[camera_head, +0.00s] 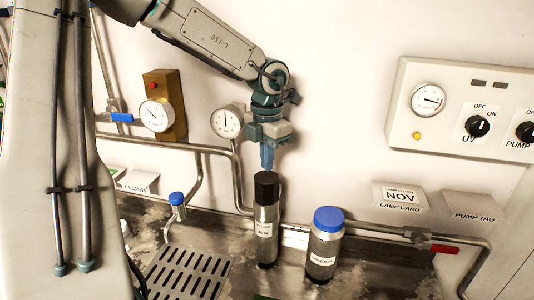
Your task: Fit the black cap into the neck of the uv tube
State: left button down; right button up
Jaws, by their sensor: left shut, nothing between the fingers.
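The uv tube (264,245) is a slim metal cylinder with a white label, standing upright on the wet metal counter. The black cap (266,187) sits at its top, in line with the tube; I cannot tell how deep it is in the neck. My left gripper (267,160) points straight down just above the cap. Its fingers are shut with nothing between them. The fingertips are at or very near the cap's top; I cannot tell if they touch it. My right gripper is not in view.
A metal bottle with a blue lid (328,219) stands right of the tube. A slotted drain grate (187,272) lies to the left, near a small blue-topped tap (177,199). Pipes and two gauges (227,122) run behind. A control panel (465,110) is on the right wall.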

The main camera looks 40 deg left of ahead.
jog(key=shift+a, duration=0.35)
pick_arm(q)
jog(key=shift+r+p, duration=0.55)
jog(key=shift+r, duration=1.05)
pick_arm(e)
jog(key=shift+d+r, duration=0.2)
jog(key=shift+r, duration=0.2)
pick_arm(q)
jog(key=shift+r+b, duration=0.4)
jog(key=shift+r, duration=0.25)
jog(key=r, duration=0.1)
notch_tip(320, 180, up, 8)
jog(key=p, duration=0.8)
send_over(267, 175)
jog(key=shift+b, duration=0.3)
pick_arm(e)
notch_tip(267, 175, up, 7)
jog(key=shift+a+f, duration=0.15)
pick_arm(q)
jog(key=shift+f, duration=0.1)
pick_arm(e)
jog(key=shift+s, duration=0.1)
